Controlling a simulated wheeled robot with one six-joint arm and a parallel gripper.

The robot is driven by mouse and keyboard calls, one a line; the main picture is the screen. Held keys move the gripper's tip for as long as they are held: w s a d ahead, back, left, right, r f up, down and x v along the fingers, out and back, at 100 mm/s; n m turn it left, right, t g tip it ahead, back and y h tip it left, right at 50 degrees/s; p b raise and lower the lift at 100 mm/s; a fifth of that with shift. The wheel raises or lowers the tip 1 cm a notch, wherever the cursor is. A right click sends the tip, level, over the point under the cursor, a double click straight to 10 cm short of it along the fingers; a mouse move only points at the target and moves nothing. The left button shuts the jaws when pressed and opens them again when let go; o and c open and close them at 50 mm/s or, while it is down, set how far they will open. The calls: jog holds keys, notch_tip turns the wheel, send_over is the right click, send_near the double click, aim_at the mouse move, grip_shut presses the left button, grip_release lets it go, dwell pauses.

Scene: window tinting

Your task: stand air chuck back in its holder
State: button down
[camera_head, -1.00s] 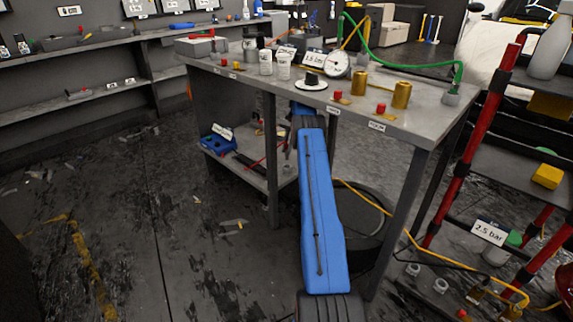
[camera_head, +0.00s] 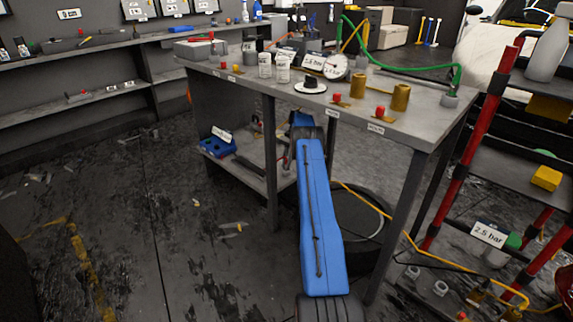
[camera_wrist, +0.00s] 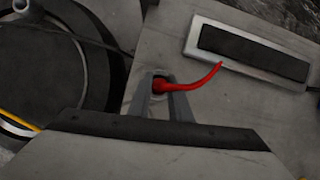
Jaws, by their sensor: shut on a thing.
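In the wrist view my gripper (camera_wrist: 163,88) is shut on the red air chuck (camera_wrist: 178,86). The chuck's thin curved red end reaches out to the right. A round grey rim, possibly the holder (camera_wrist: 155,75), shows just behind the fingertips. I cannot tell whether the chuck is inside it or above it. In the head view my arm reaches down under the table top, and my gripper (camera_head: 287,160) is small at the right end of the lower shelf. The fingers hide part of the chuck.
A pale-framed black tray (camera_wrist: 252,53) lies on the shelf right of the chuck. Blue item (camera_head: 218,146) sits on the lower shelf (camera_head: 250,178). The table top (camera_head: 225,72) overhangs the arm.

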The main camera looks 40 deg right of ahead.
jog(key=c, duration=1.6)
grip_release()
jog(key=shift+v, duration=3.8)
